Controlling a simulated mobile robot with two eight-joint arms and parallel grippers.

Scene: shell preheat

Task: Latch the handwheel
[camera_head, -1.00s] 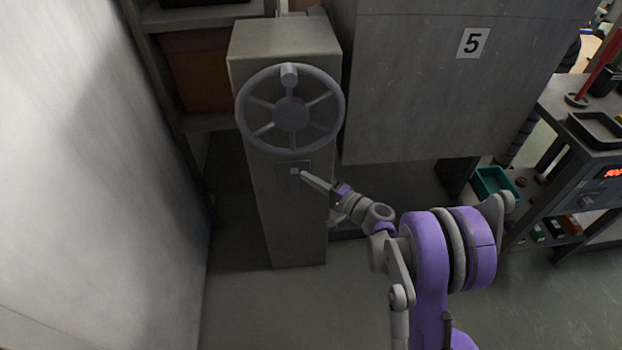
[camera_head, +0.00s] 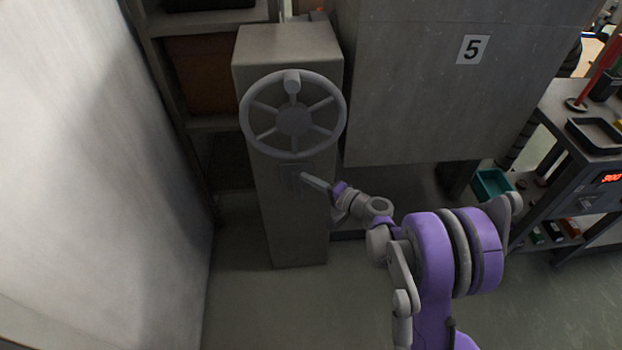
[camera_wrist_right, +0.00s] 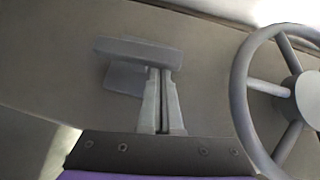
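The grey handwheel (camera_head: 293,118) is on the front of a grey pillar, with a knob at the top of its rim. Part of it shows at the right of the right wrist view (camera_wrist_right: 240,95). Below the wheel is a small latch plate (camera_head: 289,175). In the right wrist view a grey latch bar (camera_wrist_right: 135,52) stands out from this plate. My right gripper (camera_wrist_right: 161,74) has its fingers together, with only a thin dark line between them. Its tips meet the bar's edge; the exact contact is hidden. It also shows at the plate in the head view (camera_head: 305,178). My left gripper is out of view.
The grey pillar (camera_head: 292,225) stands between shelving (camera_head: 195,75) and a large grey cabinet marked 5 (camera_head: 430,100). A pale wall is on the left. A bench (camera_head: 560,160) with a black tray (camera_head: 597,135) stands at the right. The floor in front is clear.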

